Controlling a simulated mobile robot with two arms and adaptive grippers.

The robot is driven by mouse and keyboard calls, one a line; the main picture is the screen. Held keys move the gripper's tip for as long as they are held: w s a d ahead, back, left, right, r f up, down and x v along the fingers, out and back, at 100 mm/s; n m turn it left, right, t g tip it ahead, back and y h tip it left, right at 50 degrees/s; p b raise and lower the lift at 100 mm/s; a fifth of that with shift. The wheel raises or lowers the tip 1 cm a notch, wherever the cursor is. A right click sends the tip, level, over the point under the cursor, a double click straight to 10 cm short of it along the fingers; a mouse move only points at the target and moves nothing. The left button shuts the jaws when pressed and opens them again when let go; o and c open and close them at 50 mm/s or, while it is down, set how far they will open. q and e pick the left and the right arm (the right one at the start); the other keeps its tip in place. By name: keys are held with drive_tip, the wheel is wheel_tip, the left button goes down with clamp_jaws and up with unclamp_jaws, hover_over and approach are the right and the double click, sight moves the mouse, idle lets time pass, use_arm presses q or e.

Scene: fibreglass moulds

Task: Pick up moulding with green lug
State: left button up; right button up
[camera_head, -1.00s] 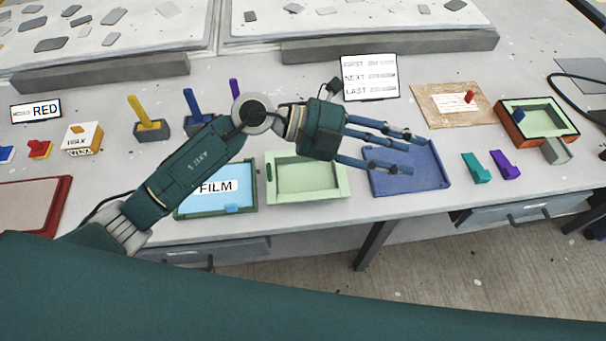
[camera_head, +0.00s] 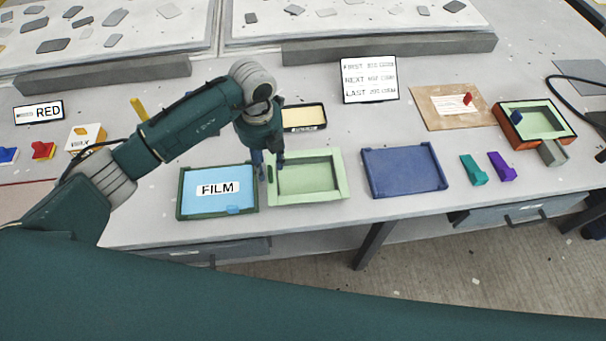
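A light green tray-shaped moulding (camera_head: 308,177) lies near the bench's front edge. A small dark green piece, perhaps its lug (camera_head: 270,174), shows at its left wall. My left gripper (camera_head: 270,168) points down over that left wall, its blue fingers apart on either side of the dark green piece. Whether the fingers touch it is too small to tell. My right gripper is not in view.
A FILM tray (camera_head: 183,207) lies close on the left and a blue tray (camera_head: 402,172) on the right. A cream-filled dark tray (camera_head: 303,118) is behind. Teal (camera_head: 473,170) and purple (camera_head: 502,167) blocks lie right. A red-sided mould (camera_head: 510,128) stands farther right.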

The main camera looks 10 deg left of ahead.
use_arm(q)
wheel_tip(320, 180, down, 4)
drive_tip(key=shift+w+f+p, duration=0.1)
drive_tip(key=shift+f+p, duration=0.1)
drive_tip(key=shift+p, duration=0.95)
drive_tip(key=shift+f, duration=0.3)
clamp_jaws()
drive_tip(key=shift+w, duration=0.1)
drive_tip(key=shift+r, duration=0.2)
